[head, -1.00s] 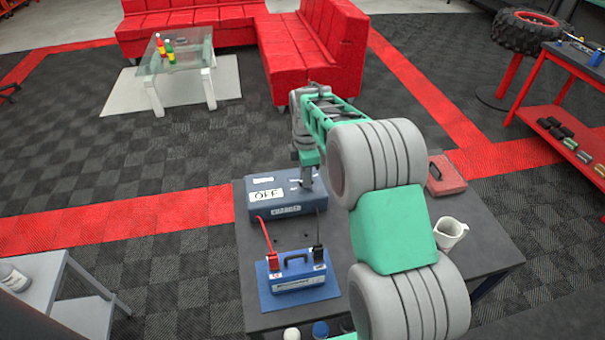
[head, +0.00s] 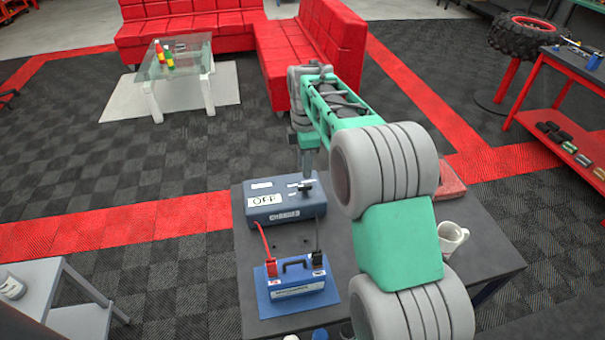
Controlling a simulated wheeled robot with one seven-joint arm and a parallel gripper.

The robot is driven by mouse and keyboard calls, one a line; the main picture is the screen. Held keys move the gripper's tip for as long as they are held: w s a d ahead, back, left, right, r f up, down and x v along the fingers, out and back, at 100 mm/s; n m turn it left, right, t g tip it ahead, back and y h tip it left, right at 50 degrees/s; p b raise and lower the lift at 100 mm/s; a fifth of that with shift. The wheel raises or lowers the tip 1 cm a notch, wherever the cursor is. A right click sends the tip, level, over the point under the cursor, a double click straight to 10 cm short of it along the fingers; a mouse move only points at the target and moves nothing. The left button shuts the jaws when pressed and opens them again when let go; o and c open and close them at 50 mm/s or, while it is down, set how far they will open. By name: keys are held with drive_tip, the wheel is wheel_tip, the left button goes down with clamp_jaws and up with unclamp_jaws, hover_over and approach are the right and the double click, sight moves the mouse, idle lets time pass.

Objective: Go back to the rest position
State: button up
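My gripper (head: 306,182) is at the end of my green and grey arm, pointing down over the right part of the blue-grey charger box (head: 285,209). The box bears the labels "OFF" and "CHARGED". A dark knob or tip shows by the fingertips; I cannot tell whether they touch it, or how far apart the fingers are. A blue battery (head: 296,281) stands on a blue mat in front of the box. A red clamp (head: 271,268) and a black clamp (head: 317,259) sit on its terminals, with cables running to the box.
The dark table (head: 240,262) also holds a white mug (head: 452,237) and a red item (head: 451,180) at the right, partly behind my arm. A grey side table (head: 38,283) stands at left. A red workbench (head: 548,124) stands at right. Open floor lies beyond the table.

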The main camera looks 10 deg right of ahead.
drive_tip(key=shift+r, duration=0.7)
